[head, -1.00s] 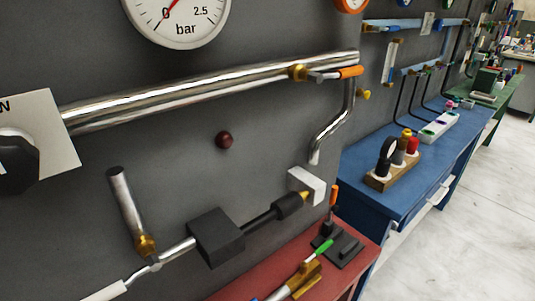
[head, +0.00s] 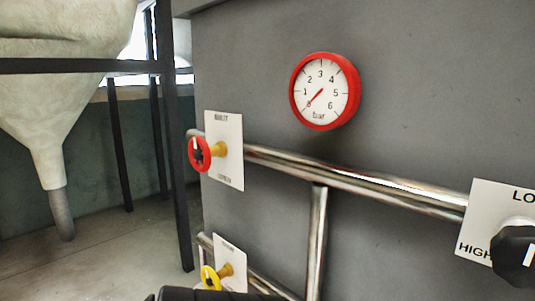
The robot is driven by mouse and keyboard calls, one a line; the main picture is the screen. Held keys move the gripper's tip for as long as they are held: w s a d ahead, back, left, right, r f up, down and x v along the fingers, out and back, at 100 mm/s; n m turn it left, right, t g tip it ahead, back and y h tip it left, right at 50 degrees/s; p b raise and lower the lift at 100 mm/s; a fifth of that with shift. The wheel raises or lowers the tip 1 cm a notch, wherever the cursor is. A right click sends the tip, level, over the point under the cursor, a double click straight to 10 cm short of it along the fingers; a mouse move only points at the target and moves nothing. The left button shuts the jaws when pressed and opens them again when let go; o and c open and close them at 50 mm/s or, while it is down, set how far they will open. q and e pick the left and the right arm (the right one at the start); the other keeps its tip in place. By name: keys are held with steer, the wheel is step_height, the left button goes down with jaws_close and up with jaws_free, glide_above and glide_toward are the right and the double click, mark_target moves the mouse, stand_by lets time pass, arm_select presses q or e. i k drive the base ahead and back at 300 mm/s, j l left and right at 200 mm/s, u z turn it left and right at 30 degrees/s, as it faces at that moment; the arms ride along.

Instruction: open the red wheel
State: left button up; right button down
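The red wheel (head: 199,154) is a small round handwheel with a dark centre and a white mark. It sits on a brass-coloured stem in front of a white label plate (head: 228,170), at the left end of a shiny horizontal pipe (head: 350,178). It is seen at an angle and nothing covers it. Neither of my grippers shows. A dark shape at the bottom edge is cut off, and I cannot tell what it is.
A yellow wheel (head: 209,278) sits below the red one. A red-rimmed pressure gauge (head: 325,91) hangs above the pipe. A black knob (head: 514,254) is at the right. A pale hopper (head: 55,90) and dark frame posts (head: 174,150) stand at the left.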

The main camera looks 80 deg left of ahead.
mark_target(195, 155)
steer(key=u, duration=3)
